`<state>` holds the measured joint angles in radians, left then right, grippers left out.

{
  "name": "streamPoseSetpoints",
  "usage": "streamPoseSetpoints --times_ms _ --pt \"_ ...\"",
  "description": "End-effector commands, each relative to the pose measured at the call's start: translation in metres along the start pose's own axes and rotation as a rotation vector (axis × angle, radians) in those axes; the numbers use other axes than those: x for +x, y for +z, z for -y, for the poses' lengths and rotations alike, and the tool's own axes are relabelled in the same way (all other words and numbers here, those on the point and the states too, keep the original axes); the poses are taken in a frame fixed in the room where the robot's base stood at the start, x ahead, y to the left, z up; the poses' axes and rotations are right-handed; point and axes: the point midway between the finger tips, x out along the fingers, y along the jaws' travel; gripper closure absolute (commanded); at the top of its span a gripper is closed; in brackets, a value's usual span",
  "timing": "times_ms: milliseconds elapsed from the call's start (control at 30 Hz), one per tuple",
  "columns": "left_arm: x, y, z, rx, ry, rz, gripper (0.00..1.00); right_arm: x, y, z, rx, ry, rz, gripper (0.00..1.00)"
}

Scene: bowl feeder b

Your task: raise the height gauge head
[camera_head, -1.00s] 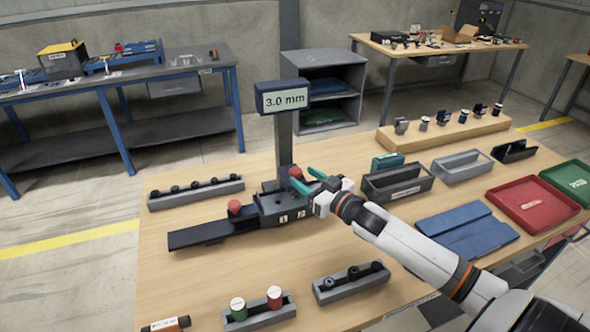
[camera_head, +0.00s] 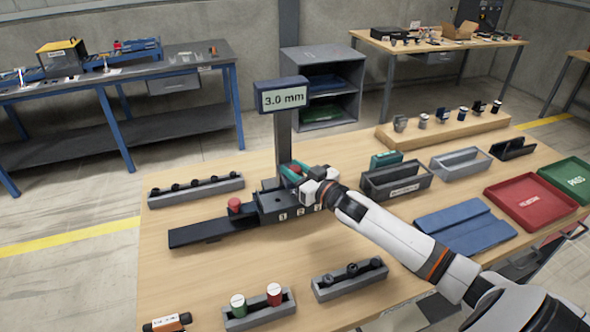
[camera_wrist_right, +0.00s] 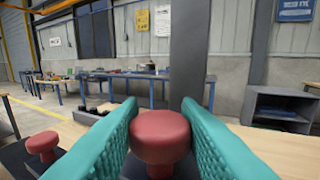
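The height gauge stands on the bench, with a dark upright column (camera_head: 283,135) and a display (camera_head: 281,96) reading 3.0 mm on top. Its dark base block (camera_head: 272,206) carries number labels. A red knob (camera_wrist_right: 160,137) at the column sits between the teal fingers of my right gripper (camera_wrist_right: 160,112); both fingers appear to touch its sides. In the head view my right gripper (camera_head: 293,170) is at the foot of the column and mostly covers this knob. A second red knob (camera_head: 234,206) stands to the left on the gauge and is free. My left gripper is not in view.
A grey rack with dark pieces (camera_head: 196,191) lies behind the gauge. Holders (camera_head: 259,309) and (camera_head: 350,279) stand in front. Grey bins (camera_head: 397,181), a blue mat (camera_head: 465,227), a red tray (camera_head: 533,203) and a green tray (camera_head: 571,178) lie right.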

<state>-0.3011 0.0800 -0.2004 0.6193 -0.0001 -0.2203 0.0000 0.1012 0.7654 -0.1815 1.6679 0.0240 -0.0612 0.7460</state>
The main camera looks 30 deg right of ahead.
Motion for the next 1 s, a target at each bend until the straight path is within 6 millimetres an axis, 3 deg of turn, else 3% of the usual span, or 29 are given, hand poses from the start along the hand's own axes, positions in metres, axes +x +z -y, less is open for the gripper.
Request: streamPoseSetpoints --times_ms 267,600,967,1000 --pt "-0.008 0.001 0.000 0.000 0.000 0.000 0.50 0.000 0.009 0.000 0.000 0.000 0.001 1.00" --pt "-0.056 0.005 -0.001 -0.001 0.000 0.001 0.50 0.001 0.063 0.001 -0.001 0.000 0.006 1.00" --pt "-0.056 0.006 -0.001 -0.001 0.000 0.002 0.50 0.001 0.068 0.001 -0.003 0.001 0.014 1.00" --pt "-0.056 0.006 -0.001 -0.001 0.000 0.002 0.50 0.001 0.068 0.001 -0.003 0.001 0.014 0.67"
